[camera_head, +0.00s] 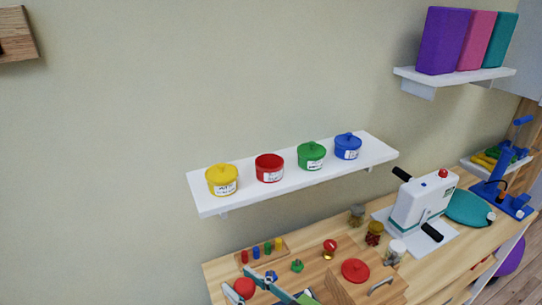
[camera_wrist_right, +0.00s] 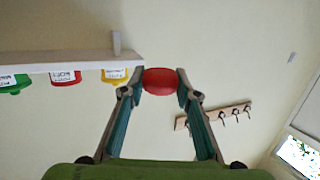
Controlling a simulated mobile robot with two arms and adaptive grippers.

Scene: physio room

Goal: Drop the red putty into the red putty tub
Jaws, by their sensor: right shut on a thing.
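My right gripper (camera_head: 246,291) is at the bottom of the head view, low in front of the counter's left part. It is shut on the red putty (camera_head: 243,286), a rounded red lump. In the right wrist view the putty (camera_wrist_right: 159,81) sits between the two fingertips (camera_wrist_right: 160,88). The red putty tub (camera_head: 269,167) stands on the white wall shelf between the yellow and green tubs, above and apart from the gripper. It shows no knobbed lid; its inside is hard to see. The wrist view shows this tub upside down (camera_wrist_right: 65,77). My left gripper is not in view.
The white shelf (camera_head: 210,204) also holds a yellow tub (camera_head: 221,180), a green tub (camera_head: 311,156) and a blue tub (camera_head: 347,147), all lidded. A red lid (camera_head: 355,269), small jars and a white machine (camera_head: 420,203) are on the wooden counter. The wall above the shelf is clear.

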